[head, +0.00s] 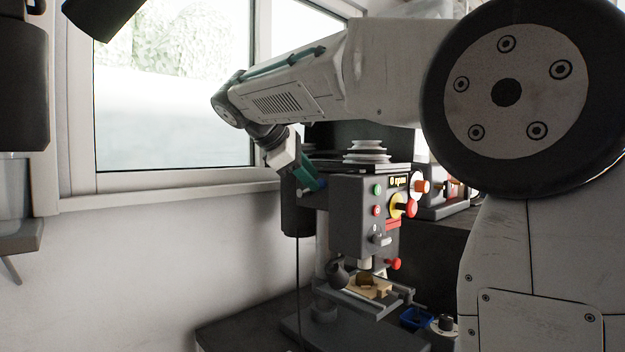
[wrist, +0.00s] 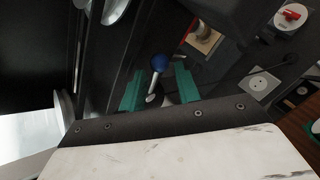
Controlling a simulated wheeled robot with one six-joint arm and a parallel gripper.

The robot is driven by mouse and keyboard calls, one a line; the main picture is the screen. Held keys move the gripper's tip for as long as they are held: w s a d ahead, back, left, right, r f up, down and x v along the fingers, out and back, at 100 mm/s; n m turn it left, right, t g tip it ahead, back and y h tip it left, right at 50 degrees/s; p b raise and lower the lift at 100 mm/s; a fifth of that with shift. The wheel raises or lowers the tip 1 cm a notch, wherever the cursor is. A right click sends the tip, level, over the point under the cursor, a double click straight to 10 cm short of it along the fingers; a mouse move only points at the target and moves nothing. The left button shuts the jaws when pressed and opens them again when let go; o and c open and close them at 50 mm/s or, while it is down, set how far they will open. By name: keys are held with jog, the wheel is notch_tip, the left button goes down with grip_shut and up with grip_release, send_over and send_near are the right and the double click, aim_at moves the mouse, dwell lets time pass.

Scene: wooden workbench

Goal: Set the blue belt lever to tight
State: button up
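The blue belt lever (wrist: 159,63) shows in the wrist view as a round blue knob on a short silver shaft, at the dark side of the drill press. In the head view the drill press (head: 352,215) stands on the bench, and the blue knob is a small spot at its upper left, mostly hidden by my fingers. My gripper (head: 309,179) is beside the upper left of the press head. In the wrist view my gripper (wrist: 159,88) is open, with one teal finger on each side of the lever. I cannot tell whether either finger touches it.
Stacked pulleys (head: 367,151) sit on top of the press. Its front carries buttons and a red-knobbed handle (head: 408,208). A wooden piece (head: 370,287) lies on the press table. A blue tray (head: 416,318) is at right on the bench. A window and wall are on the left.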

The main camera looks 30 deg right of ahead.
jog(key=v, duration=0.6)
jog(key=shift+a, duration=0.1)
jog(key=c, duration=0.3)
jog(key=shift+w+a, duration=0.1)
jog(key=shift+a, duration=0.3)
grip_shut()
jog(key=s+a+f+n+h, duration=0.4)
jog(key=a+f+n+h, duration=0.2)
jog(key=f+n, duration=0.5)
jog(key=w+d+r+n, duration=0.1)
jog(key=w+d+r, duration=0.1)
jog(key=d, duration=0.9)
jog(key=shift+w+r+n+t, duration=0.3)
jog(key=shift+w+r+n, duration=0.1)
jog(key=shift+w, duration=0.15)
